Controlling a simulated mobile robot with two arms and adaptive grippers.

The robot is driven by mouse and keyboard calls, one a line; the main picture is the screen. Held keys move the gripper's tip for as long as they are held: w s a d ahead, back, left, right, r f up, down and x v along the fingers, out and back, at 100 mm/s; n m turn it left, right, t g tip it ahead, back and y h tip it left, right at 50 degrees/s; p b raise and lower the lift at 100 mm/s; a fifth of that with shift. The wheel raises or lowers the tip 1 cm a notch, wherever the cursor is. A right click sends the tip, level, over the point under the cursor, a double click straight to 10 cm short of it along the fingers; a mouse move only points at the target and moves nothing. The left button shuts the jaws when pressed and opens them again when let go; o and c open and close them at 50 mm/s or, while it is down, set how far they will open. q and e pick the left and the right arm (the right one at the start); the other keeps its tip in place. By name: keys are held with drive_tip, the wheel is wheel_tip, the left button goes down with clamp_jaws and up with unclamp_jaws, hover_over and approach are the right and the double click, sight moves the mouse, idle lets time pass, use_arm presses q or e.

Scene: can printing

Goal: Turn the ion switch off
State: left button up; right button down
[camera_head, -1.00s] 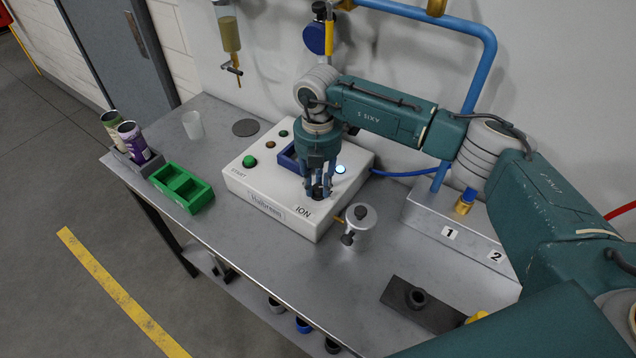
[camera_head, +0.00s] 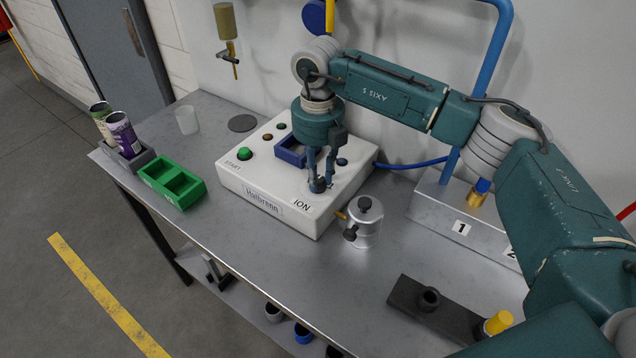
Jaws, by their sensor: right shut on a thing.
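The white printer box (camera_head: 290,214), marked "Halbrenn", stands on the grey table. Its ION label (camera_head: 302,205) is at the front right corner of the top. My right gripper (camera_head: 320,184) points down just behind this label, its fingers shut on the ion switch, which is mostly hidden between the fingertips. A round indicator lamp (camera_head: 342,162) right of the fingers is dark. My left gripper is not in view.
A green START button (camera_head: 245,153) and a blue square holder (camera_head: 291,151) are on the box. A small metal pot (camera_head: 365,226) stands close to its right. A green tray (camera_head: 172,182) and cans (camera_head: 122,132) are at the left. The table front is mostly clear.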

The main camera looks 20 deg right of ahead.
sight(318, 178)
drive_tip(key=n+b, duration=0.3)
drive_tip(key=n, duration=0.1)
drive_tip(key=shift+f+n, duration=0.1)
drive_tip(key=shift+n, duration=0.2)
drive_tip(key=n+b, duration=0.2)
drive_tip(key=n, duration=0.1)
drive_tip(key=shift+w+r+n+b, duration=0.1)
drive_tip(key=shift+r+n+b, duration=0.15)
drive_tip(key=shift+n, duration=0.85)
drive_tip(key=c, duration=1.5)
unclamp_jaws()
drive_tip(key=shift+f, duration=0.1)
drive_tip(key=shift+o, duration=0.2)
wheel_tip(318, 178, up, 12)
